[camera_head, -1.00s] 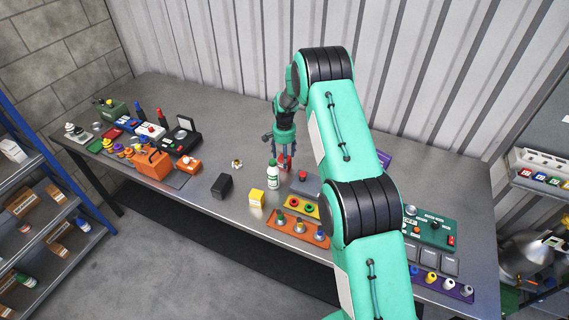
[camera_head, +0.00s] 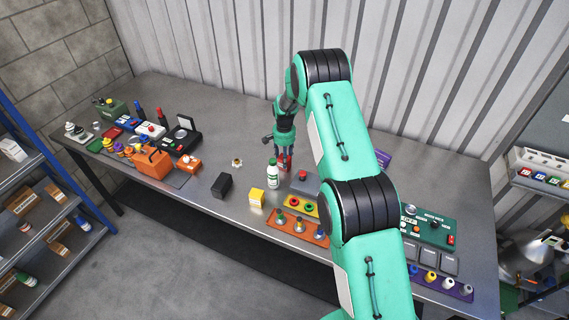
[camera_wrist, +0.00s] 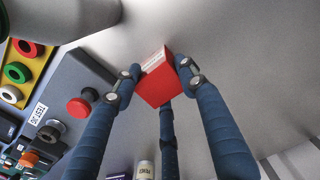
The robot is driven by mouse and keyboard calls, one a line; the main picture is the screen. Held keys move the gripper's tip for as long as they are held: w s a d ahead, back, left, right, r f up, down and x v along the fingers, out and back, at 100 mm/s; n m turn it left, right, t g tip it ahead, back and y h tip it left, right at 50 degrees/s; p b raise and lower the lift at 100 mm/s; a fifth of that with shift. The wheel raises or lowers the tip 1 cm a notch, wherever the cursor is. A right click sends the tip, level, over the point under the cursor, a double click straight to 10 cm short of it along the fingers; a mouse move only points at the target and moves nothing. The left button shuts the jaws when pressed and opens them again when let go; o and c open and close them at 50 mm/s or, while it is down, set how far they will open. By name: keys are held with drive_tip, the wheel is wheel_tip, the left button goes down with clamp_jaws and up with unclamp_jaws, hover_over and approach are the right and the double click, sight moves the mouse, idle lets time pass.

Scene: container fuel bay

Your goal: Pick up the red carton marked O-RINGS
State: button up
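The red carton (camera_wrist: 156,84) with a white label shows between my fingers in the wrist view; its lettering is too small to read. It also shows as a small red patch (camera_head: 286,167) in the head view, behind the white bottle. My gripper (camera_wrist: 160,88) has three blue fingers drawn in around the carton. The left and right fingertips meet its sides, and the third finger is against its lower face. The carton appears to be at table level; I cannot tell whether it is lifted.
A white bottle with a green cap (camera_head: 273,176) stands just in front of my gripper. A grey box with a red button (camera_wrist: 82,106) is close on the left in the wrist view. Bare table lies behind.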

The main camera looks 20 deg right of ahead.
drive_tip(key=shift+c, duration=0.7)
drive_tip(key=shift+r, duration=0.7)
drive_tip(key=shift+s+r+b, duration=0.2)
drive_tip(key=shift+r, duration=0.35)
drive_tip(key=shift+s+r+b, duration=0.15)
drive_tip(key=shift+r+b, duration=0.05)
drive_tip(key=shift+r, duration=0.3)
drive_tip(key=s+a+r+b, duration=0.1)
drive_tip(key=s+a, duration=0.1)
drive_tip(key=s, duration=1.3)
drive_tip(key=shift+a+r, duration=0.15)
drive_tip(key=shift+r, duration=0.1)
drive_tip(key=shift+s, duration=0.1)
drive_tip(key=shift+r, duration=0.1)
